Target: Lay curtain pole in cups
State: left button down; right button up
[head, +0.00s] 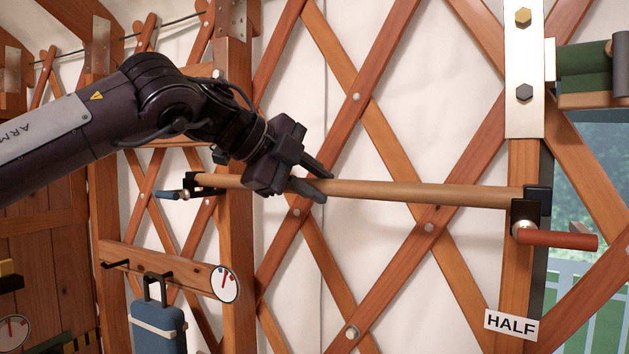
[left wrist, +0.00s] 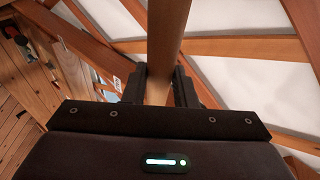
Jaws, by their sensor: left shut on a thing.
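The curtain pole (head: 420,193) is a long brown rod lying nearly level across the lattice wall. My left gripper (head: 322,187) is shut on it left of its middle. The pole also runs between the two fingers in the left wrist view (left wrist: 164,45). The pole's left end is at the black left cup (head: 193,181), which has a blue handle (head: 168,194). Its right end meets the black right cup (head: 537,197), which has a red-brown handle (head: 557,239). I cannot tell whether either end rests inside its cup. My right gripper is out of view.
A wooden lattice (head: 385,130) stands close behind the pole. A hook rail (head: 170,268) with a round dial (head: 225,284) and a blue hanging case (head: 158,327) is at lower left. A rolled green cloth (head: 585,66) is at upper right. A "HALF" label (head: 511,325) is below the right cup.

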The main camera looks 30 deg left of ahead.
pick_arm(q)
jog(key=shift+f, duration=0.4)
jog(key=c, duration=1.1)
grip_release()
jog(key=shift+s, duration=0.1)
jog(key=shift+b, duration=0.3)
jog(key=b+v, duration=0.2)
jog(key=v, duration=0.5)
jog(key=shift+s+r, duration=0.25)
jog(key=shift+s, duration=0.05)
jog(key=shift+a, duration=0.15)
